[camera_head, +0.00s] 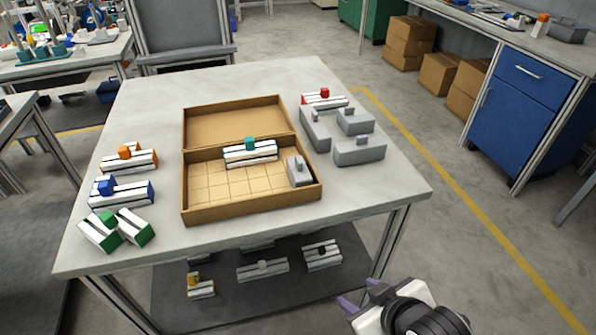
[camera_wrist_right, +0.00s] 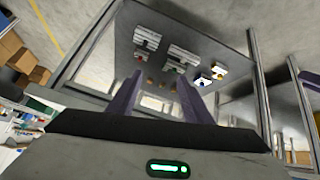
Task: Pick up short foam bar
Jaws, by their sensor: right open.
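Grey foam-like bars with small knobs are in the head view. A short grey bar (camera_head: 299,172) sits inside the cardboard box (camera_head: 254,207), at its right end. Three more grey bars lie on the table right of the box: a long one (camera_head: 314,130), a shorter one (camera_head: 355,122) and a front one (camera_head: 359,151). I cannot tell for sure which one is meant. My right gripper (camera_head: 363,302) is open and empty, in front of the table near its front right leg, apart from all bars. Its two fingers also show in the right wrist view (camera_wrist_right: 160,98). My left gripper is not in view.
A white striped bar with a teal knob (camera_head: 250,153) is in the box. Bars with orange (camera_head: 128,159), blue (camera_head: 122,193) and green ends lie at left; a red one (camera_head: 325,99) lies behind. Several bars lie on the lower shelf (camera_head: 225,308). The table's front right is clear.

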